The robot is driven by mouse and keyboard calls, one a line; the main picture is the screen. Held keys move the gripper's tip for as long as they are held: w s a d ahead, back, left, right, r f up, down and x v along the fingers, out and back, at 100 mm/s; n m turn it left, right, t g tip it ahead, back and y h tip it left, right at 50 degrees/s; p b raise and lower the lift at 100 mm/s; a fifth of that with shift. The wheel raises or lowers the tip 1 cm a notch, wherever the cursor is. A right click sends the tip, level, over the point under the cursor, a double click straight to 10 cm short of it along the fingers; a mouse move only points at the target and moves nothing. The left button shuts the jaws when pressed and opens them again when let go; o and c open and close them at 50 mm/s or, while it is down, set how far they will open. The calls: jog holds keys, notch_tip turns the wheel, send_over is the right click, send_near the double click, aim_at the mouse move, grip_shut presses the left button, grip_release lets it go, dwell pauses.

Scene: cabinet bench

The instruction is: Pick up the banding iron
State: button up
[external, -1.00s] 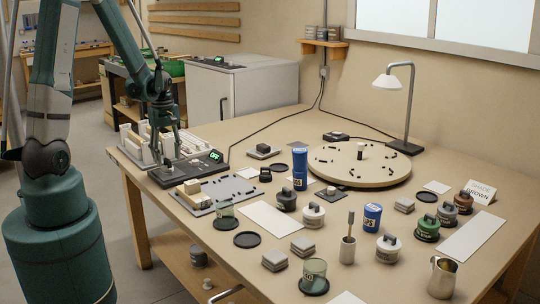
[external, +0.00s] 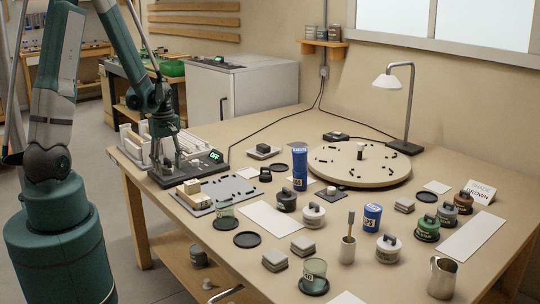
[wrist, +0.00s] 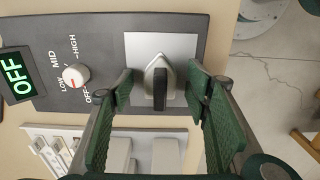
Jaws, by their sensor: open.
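The banding iron (wrist: 157,82), a small pale metal iron with a black handle, rests on a light metal plate (wrist: 136,47) at one end of the dark control panel (wrist: 105,35). My gripper (wrist: 160,92) is open in the wrist view, with one green-padded finger on each side of the iron. It seems to hold nothing, and I cannot tell whether the pads touch the iron. In the external view my gripper (external: 166,168) is low over the panel's left part and hides the iron there.
The panel has a white knob (wrist: 76,75) and a green OFF display (wrist: 17,76). Pale blocks in a white rack (external: 136,142) stand close behind my gripper. A grey mat (external: 232,187) with blocks lies in front. Jars and lids crowd the table's right.

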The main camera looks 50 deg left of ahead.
aim_at(167, 159)
jog(key=c, duration=1.4)
jog(key=shift+o, duration=0.2)
jog(key=shift+r, duration=0.15)
jog(key=shift+r+p, duration=1.35)
jog(key=shift+r, duration=3.5)
